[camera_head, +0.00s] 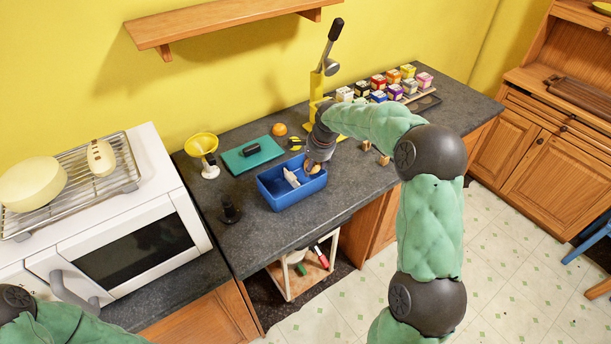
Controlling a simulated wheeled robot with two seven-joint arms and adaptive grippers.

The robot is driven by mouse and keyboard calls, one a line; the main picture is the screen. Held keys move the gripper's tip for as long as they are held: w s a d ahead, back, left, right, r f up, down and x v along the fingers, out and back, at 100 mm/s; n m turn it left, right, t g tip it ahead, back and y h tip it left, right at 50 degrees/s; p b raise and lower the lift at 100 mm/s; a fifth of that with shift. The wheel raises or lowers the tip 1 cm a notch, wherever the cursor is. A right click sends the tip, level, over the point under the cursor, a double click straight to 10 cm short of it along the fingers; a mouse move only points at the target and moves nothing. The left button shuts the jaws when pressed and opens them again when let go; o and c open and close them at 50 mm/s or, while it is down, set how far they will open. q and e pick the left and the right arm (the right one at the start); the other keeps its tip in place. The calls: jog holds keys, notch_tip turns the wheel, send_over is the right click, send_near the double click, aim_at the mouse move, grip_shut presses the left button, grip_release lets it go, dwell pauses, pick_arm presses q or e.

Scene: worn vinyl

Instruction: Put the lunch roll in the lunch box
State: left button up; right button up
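The blue lunch box (284,203) sits open on the dark counter near its front edge. A tan, rounded piece that looks like the lunch roll (312,168) shows at the box's right inner side, directly under my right gripper (314,163). A pale, narrow item (291,177) lies in the box to the left of it. My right gripper points down at the box's back right. Its fingertips are small and partly hidden, so I cannot tell whether they are closed on the roll. My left arm shows at the bottom left, but its gripper is out of view.
A green board (250,160) with a dark item lies behind the box. A yellow-topped funnel (203,147) and a dark object (230,210) stand to the left. A yellow lever press (316,95) and several small boxes (379,82) stand behind. A white oven (150,245) is at left.

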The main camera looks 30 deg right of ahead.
send_over(304, 180)
jog(key=s, duration=0.1)
notch_tip(304, 180, down, 5)
jog(key=shift+s+f+b, duration=0.1)
jog(key=shift+f+b, duration=0.1)
jog(key=shift+b, duration=0.15)
jog(key=shift+f+b, duration=0.4)
jog(key=shift+f, duration=1.25)
jog(key=shift+f, duration=0.15)
jog(key=o, duration=0.9)
jog(key=shift+r, duration=0.45)
jog(key=p+v, duration=0.2)
jog(key=v, duration=0.9)
jog(key=shift+r, duration=0.2)
